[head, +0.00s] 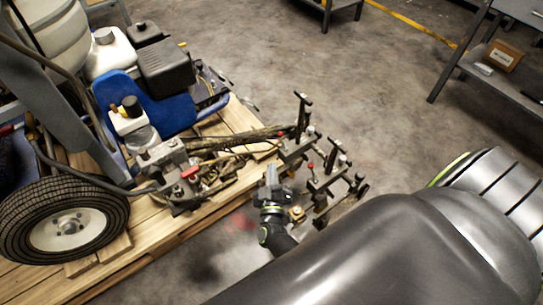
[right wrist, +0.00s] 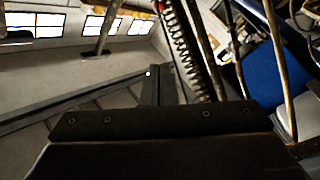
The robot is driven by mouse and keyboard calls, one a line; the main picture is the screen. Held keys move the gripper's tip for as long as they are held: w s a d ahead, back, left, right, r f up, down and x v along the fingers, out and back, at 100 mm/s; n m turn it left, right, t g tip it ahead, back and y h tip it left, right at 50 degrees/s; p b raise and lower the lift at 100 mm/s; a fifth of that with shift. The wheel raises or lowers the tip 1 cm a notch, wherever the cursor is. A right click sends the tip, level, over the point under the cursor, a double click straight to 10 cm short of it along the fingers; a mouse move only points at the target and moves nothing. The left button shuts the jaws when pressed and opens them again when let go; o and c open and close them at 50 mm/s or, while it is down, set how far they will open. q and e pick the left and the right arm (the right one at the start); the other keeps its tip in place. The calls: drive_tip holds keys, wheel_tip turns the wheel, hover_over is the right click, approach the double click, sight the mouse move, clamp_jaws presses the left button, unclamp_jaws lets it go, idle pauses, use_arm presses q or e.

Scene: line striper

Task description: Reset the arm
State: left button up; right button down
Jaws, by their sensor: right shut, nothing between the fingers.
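The line striper (head: 168,108) stands at the left in the head view, with a blue frame, an engine and a large black tyre. Its metal arm with clamps and levers (head: 318,182) reaches out over the pallet's right edge. My right gripper (head: 271,176) is shut and empty, just left of these clamps in the picture; I cannot tell whether it touches them. In the right wrist view, a coil spring (right wrist: 180,45) and a blue panel (right wrist: 262,75) show close beyond my dark gripper body. My left gripper is not in view.
The striper rests on a wooden pallet (head: 95,262). A grey table (head: 470,72) with a small cardboard box (head: 503,55) on its shelf stands at the upper right. The concrete floor (head: 370,95) between is clear. My large grey arm link fills the lower right.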

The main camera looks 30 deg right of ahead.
drive_tip(key=shift+s+a, duration=0.15)
drive_tip(key=shift+s, duration=0.15)
drive_tip(key=shift+f, duration=0.1)
